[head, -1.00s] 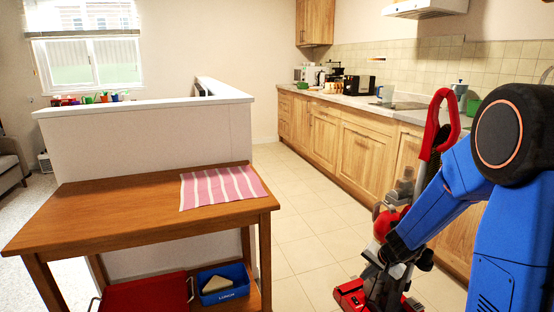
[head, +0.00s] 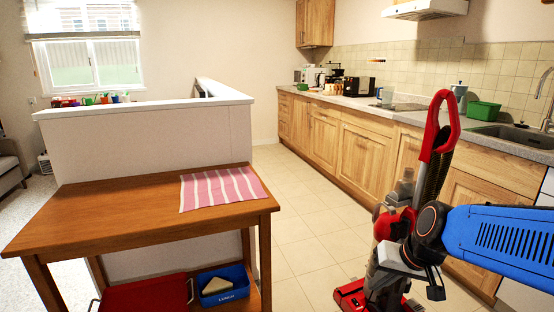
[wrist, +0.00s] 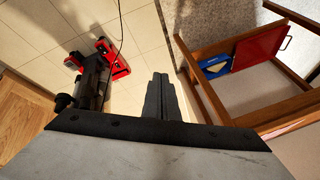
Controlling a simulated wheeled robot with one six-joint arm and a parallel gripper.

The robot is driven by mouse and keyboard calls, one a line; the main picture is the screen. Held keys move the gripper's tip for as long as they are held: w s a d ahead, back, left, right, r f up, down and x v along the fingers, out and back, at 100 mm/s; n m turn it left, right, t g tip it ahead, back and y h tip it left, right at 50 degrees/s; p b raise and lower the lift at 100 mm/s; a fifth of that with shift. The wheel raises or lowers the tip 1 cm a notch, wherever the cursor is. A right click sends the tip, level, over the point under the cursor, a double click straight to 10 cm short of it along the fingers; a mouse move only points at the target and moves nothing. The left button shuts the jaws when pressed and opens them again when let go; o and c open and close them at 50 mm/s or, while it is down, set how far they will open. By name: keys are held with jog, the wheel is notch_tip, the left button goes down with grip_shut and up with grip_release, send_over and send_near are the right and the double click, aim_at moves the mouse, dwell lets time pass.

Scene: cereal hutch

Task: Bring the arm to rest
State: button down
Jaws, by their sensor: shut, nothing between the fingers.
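My gripper (wrist: 160,82) shows in the wrist view with its dark fingers together and nothing between them. In the head view my gripper (head: 436,288) hangs low at the right, at the end of my blue arm (head: 500,232), which comes in level from the right edge. My arm and gripper overlap the red and black vacuum cleaner (head: 437,125) in that view; I cannot tell the gap between them. In the wrist view the vacuum cleaner (wrist: 92,72) stands on the floor, left of the fingers and apart from them in the picture.
A wooden table (head: 110,215) with a striped pink cloth (head: 222,187) stands at left. Wooden counters (head: 355,155) line the right. The tiled floor (head: 295,205) between is clear.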

jog(key=s+d+r+h, duration=0.1)
jog(key=s+d, duration=0.1)
jog(key=s, duration=0.5)
jog(key=s+d+r+n+h, duration=0.1)
jog(key=s+d+r, duration=0.1)
jog(key=s, duration=0.4)
jog(key=shift+s+r+n+h, duration=0.15)
jog(key=shift+s+n+h, duration=0.15)
jog(key=shift+s, duration=0.05)
